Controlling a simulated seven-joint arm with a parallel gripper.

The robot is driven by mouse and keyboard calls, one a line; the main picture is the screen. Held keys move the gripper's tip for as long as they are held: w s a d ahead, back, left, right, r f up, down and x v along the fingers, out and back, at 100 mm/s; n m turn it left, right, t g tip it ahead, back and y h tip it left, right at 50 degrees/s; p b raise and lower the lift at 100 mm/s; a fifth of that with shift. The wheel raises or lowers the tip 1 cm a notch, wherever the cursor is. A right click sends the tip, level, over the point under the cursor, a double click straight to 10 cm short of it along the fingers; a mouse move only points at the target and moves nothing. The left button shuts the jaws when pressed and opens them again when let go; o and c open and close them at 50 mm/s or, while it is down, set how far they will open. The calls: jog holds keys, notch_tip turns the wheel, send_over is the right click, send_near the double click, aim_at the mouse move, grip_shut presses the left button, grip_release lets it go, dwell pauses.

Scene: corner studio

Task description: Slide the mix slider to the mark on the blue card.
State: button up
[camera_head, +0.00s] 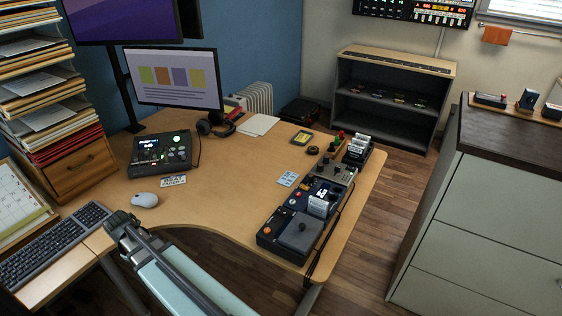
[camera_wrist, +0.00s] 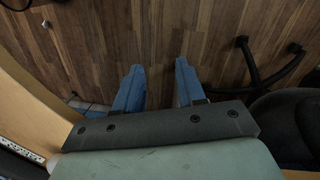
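A small pale blue card (camera_head: 288,179) lies flat on the desk; its mark is too small to read. Just right of it, a row of black control modules (camera_head: 305,214) runs along the desk's right side, with knobs and small upright cards. A dark console (camera_head: 161,152) with a lit display and a green light stands at the left. I cannot make out which control is the mix slider. In the wrist view my gripper (camera_wrist: 158,75) shows two blue fingers apart with nothing between them, above the wooden floor. In the head view my gripper's fingers are not visible.
The desk (camera_head: 225,185) has clear room between console and modules. A mouse (camera_head: 145,200), keyboard (camera_head: 52,245), monitor (camera_head: 175,78) and headphones (camera_head: 215,124) stand around it. A cable hangs at the right edge. In the wrist view a dark chair (camera_wrist: 285,115) is at right.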

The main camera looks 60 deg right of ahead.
jog(key=shift+m, duration=0.4)
jog(key=d+r, duration=0.3)
jog(key=d, duration=0.5)
jog(key=d+r, duration=0.4)
jog(key=d, duration=0.5)
jog(key=d+r, duration=0.3)
jog(key=d, duration=0.5)
jog(key=shift+w+d+r, duration=0.15)
jog(key=shift+d+r, duration=0.05)
jog(key=shift+d, duration=0.15)
jog(key=s+d+r, duration=0.2)
jog(key=s+d, duration=0.1)
jog(key=d, duration=0.4)
jog(key=s+d+r, duration=0.1)
jog(key=s+d, duration=0.2)
jog(key=d, duration=0.3)
jog(key=m+y, duration=0.2)
send_near(338, 167)
notch_tip(338, 167, down, 9)
jog(key=shift+s+a+r, duration=0.15)
grip_shut()
